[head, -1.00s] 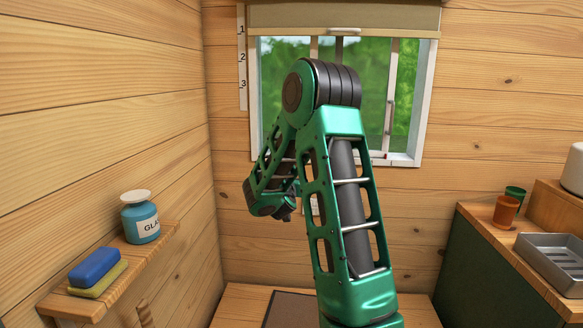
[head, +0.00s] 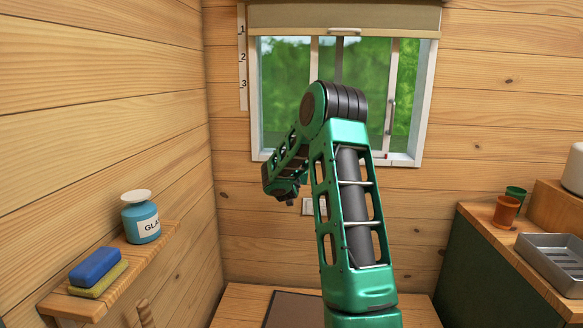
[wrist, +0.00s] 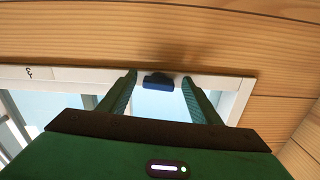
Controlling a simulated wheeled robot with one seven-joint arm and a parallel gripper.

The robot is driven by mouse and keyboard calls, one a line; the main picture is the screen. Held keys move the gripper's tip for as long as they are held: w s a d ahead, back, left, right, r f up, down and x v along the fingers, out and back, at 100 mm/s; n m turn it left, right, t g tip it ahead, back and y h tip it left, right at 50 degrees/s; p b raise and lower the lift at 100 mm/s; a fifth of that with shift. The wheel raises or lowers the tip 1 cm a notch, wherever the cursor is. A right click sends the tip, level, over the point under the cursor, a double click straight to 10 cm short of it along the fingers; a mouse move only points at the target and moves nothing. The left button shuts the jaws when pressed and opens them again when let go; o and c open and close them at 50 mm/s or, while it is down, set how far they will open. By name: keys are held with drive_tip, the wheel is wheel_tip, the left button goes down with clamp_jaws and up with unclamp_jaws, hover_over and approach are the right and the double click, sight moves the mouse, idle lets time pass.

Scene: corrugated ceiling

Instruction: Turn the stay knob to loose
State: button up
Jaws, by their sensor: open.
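A dark blue knob-like part (wrist: 158,84) sits at the white window frame (wrist: 235,88) in the wrist view. I take it for the stay knob, but no loose or tight marking on it can be read. My gripper (wrist: 158,76) is open, with one green finger on each side of the blue part and gaps showing on both sides. I cannot tell how far apart in depth they are. In the head view my arm hangs in front of the window (head: 284,88), its end at the lower left, and the blue part does not show there.
A shelf (head: 166,235) on the left wall holds a labelled jar (head: 141,220), a blue block (head: 95,266) and a yellowish one (head: 98,283). A counter (head: 480,225) on the right holds cups (head: 506,212) and a grey tray (head: 553,262). A rolled blind (head: 300,17) tops the window.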

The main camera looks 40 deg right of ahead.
drive_tip(key=shift+c, duration=0.6)
drive_tip(key=c, duration=0.9)
drive_tip(key=shift+n, duration=0.6)
drive_tip(key=o, duration=1)
